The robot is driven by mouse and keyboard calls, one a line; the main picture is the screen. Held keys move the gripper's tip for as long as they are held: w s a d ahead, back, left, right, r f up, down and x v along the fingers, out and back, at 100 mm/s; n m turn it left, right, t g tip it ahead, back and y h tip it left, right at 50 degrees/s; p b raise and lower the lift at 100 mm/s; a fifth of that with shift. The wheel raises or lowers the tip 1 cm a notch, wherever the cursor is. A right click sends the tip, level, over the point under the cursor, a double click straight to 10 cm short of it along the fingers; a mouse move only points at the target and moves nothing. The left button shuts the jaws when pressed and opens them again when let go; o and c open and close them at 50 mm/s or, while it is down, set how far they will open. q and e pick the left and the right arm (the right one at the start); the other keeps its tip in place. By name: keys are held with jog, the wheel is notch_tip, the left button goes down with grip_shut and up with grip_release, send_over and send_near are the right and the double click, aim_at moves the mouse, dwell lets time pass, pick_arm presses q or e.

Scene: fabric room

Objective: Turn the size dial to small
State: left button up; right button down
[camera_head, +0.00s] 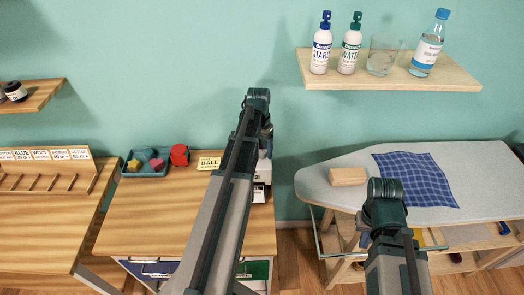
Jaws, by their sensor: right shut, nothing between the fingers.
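A white machine (262,186) stands at the right end of the wooden table, mostly hidden behind my left arm. I cannot make out the size dial; it may be behind that arm. My left arm reaches up across the table, and its dark end (264,128) is in front of the machine. The left fingers cannot be made out. My right arm's dark end (385,197) is in front of the ironing board, away from the machine, with no object seen in it.
A yellow BALL sign (209,163), a red rounded object (179,155) and a teal tray (147,162) are on the table (150,215). The ironing board (330,178) holds a wooden block (347,177) and blue plaid cloth (415,180). A shelf (390,80) holds bottles.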

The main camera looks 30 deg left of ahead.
pick_arm(q)
grip_shut()
jog(key=shift+n, duration=0.3)
jog(key=n, duration=0.3)
jog(key=shift+s, duration=0.1)
jog(key=n, duration=0.5)
jog(key=shift+n, duration=0.3)
dwell(0.3)
jog(key=shift+o, duration=0.2)
grip_release()
